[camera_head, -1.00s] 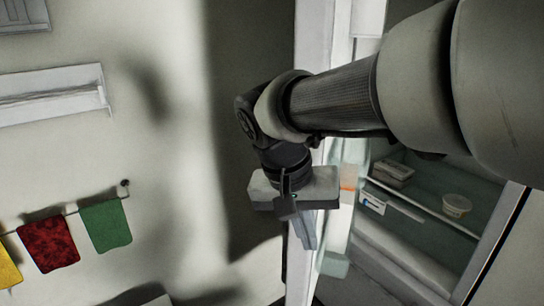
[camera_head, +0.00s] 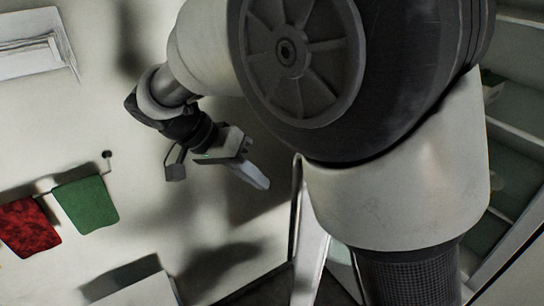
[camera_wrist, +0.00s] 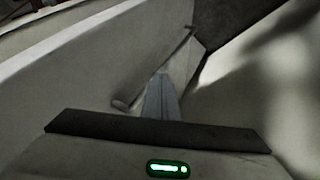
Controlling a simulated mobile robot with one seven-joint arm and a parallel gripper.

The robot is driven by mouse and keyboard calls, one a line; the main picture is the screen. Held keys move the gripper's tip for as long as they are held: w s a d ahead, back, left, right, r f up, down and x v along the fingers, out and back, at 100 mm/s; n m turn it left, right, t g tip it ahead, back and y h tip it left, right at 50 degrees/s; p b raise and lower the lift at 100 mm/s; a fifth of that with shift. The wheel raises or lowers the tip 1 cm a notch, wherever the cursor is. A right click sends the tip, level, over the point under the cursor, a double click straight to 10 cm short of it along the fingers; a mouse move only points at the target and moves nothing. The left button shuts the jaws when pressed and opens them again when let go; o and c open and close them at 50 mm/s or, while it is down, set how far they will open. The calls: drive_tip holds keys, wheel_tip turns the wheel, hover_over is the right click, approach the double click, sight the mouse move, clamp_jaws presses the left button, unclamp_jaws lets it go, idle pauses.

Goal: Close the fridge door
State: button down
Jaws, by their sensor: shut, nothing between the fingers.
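The fridge door (camera_head: 312,245) stands open in the head view, seen nearly edge-on below my arm, which hides most of it. The fridge interior (camera_head: 512,165) shows at the right with its shelves. My gripper (camera_head: 262,182) is shut and empty, to the left of the door, on its outer side. In the wrist view my closed fingers (camera_wrist: 160,98) point at a pale panel (camera_wrist: 85,65) with a thin bar along it; it looks like the door's outer face and handle. I cannot tell whether the fingers touch it.
A pale wall lies at the left, with a white shelf (camera_head: 35,45) high up. A red towel (camera_head: 30,228) and a green towel (camera_head: 86,205) hang on a rail. A pale block-like surface (camera_head: 135,285) stands at the bottom left.

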approach(297, 201)
wheel_tip(297, 201, down, 3)
drive_tip(key=s+d, duration=0.1)
drive_tip(key=d, duration=0.1)
drive_tip(key=shift+s+d+p, duration=0.25)
drive_tip(key=shift+s+d, duration=0.2)
drive_tip(key=shift+d, duration=0.3)
drive_tip(key=shift+s+d+p, duration=0.2)
drive_tip(key=shift+s+d, duration=0.2)
drive_tip(key=shift+d, duration=0.4)
